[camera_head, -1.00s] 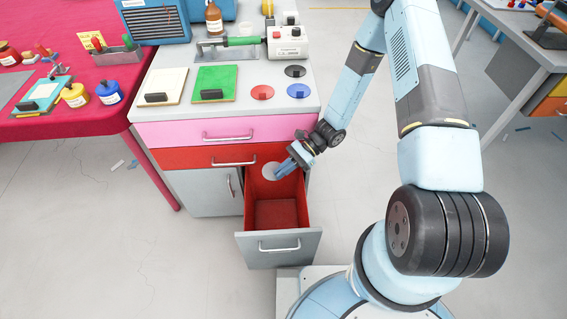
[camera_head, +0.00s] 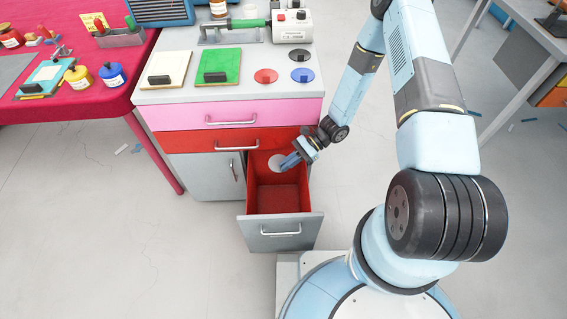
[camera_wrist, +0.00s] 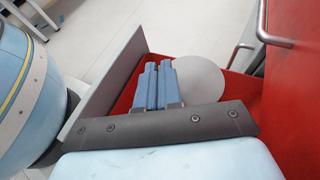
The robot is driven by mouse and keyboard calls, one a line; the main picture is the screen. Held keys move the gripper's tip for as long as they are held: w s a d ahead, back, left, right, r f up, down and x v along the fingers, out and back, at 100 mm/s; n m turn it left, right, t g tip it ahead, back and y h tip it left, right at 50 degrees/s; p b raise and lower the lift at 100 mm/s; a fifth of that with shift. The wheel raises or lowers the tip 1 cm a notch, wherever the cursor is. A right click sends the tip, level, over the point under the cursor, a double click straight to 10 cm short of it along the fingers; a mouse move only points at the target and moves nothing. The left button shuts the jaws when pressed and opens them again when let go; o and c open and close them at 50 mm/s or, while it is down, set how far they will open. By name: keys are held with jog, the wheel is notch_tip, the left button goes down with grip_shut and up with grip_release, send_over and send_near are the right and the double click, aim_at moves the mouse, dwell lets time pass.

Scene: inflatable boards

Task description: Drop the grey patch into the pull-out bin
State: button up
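The grey patch (camera_head: 275,161) is a thin round disc at the tips of my gripper (camera_head: 288,161). In the wrist view the patch (camera_wrist: 201,77) shows beyond the two blue fingers (camera_wrist: 158,68), which are close together; the gripped part is hidden. The pull-out bin (camera_head: 281,231) is open, with red inner walls and a grey front with a handle. My gripper holds the patch over the rear part of the bin's opening. The visible bin floor is bare. In the wrist view the bin's grey edge (camera_wrist: 113,72) is left of the fingers.
The bin sits in a cabinet under a pink drawer (camera_head: 224,113) and a red drawer (camera_head: 199,143). Red (camera_head: 258,76), blue (camera_head: 307,77) and black (camera_head: 306,57) patches lie on the worktop (camera_head: 222,93). White and green boards lie beside them.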

jog(key=o, duration=0.5)
jog(key=shift+d, duration=0.1)
jog(key=v, duration=1.3)
jog(key=shift+w+d, duration=0.2)
jog(key=shift+d, duration=0.1)
